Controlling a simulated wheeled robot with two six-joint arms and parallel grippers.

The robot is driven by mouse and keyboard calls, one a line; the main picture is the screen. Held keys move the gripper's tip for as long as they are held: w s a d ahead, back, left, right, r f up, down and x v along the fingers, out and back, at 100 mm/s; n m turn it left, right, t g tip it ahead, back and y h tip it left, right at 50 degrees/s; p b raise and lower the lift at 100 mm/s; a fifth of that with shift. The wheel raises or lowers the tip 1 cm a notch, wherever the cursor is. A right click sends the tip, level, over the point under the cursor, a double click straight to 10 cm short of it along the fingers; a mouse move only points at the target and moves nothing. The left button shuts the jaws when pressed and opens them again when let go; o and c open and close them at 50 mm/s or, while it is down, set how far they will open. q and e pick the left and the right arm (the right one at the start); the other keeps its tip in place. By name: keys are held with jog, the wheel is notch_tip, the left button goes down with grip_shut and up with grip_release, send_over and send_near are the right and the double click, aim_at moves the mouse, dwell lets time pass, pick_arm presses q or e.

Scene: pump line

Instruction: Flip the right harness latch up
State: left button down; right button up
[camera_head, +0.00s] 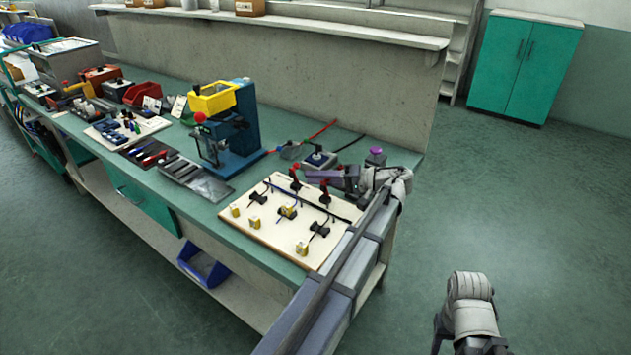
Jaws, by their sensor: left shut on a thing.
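The cream harness board (270,232) lies on the green bench near its right end. Two red latches stand at its back edge: the left one (296,180) and the right one (324,193). Both look upright, though my gripper partly covers the right one. My left gripper (318,177) reaches in from the right over the back edge, its fingers shut at the right latch. The exact contact is too small to see. My right arm shows at the lower right, off the bench; the state of its gripper (438,332) cannot be made out.
Yellow connectors (302,248), black clips and dark cables lie on the board. A grey box with a black knob (319,159) and a purple knob (376,153) stand behind it. A blue press (240,130) stands to the left. The floor at right is clear.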

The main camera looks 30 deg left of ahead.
pick_arm(q)
jog(key=c, duration=0.7)
grip_release()
jog(key=shift+c, duration=0.2)
jog(key=shift+w, duration=0.1)
jog(key=p+v, duration=0.1)
jog(key=v, duration=0.7)
